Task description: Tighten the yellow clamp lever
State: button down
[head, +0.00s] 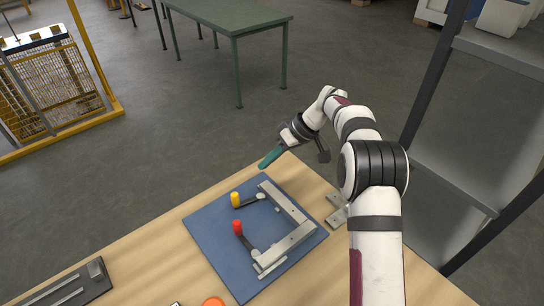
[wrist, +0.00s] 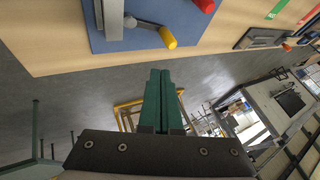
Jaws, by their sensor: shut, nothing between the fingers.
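The yellow clamp lever (head: 236,199) is a dark arm with a yellow knob, on a grey metal frame (head: 287,204) on a blue mat (head: 214,240). Its yellow knob also shows in the wrist view (wrist: 168,38), at the mat's edge. A second lever with a red knob (head: 238,227) sits nearer; its red knob shows at the top of the wrist view (wrist: 205,4). My gripper (head: 265,164) has green fingers, shut and empty, past the table's far edge, apart from the yellow lever. The fingers show centrally in the wrist view (wrist: 159,75).
The wooden table (head: 150,250) has a dark metal fixture (head: 80,285) at the lower left and an orange round thing (head: 213,302) at the front. A shelf rack (head: 440,180) stands at right. A green table (head: 230,18) and a yellow-framed cage (head: 55,90) stand beyond. Floor lies beyond the edge.

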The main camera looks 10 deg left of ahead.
jog(key=v, duration=0.2)
jog(key=m+t+h, duration=0.4)
jog(key=m+h, duration=0.1)
jog(key=h, duration=0.1)
send_over(235, 194)
jog(key=w+a, duration=0.1)
jog(key=w, duration=0.2)
notch_tip(235, 194, down, 3)
jog(key=x, duration=0.9)
jog(key=shift+a+f, duration=0.15)
jog(key=shift+f, duration=0.1)
jog(key=s, duration=0.1)
jog(key=s+d, duration=0.1)
jog(key=shift+s+r, duration=0.15)
jog(key=shift+s, duration=0.2)
jog(key=shift+s+d, duration=0.3)
jog(key=shift+s, duration=0.3)
jog(key=shift+s+d, duration=0.2)
jog(key=shift+s, duration=0.25)
jog(key=shift+s+d, duration=0.2)
jog(key=shift+s, duration=0.25)
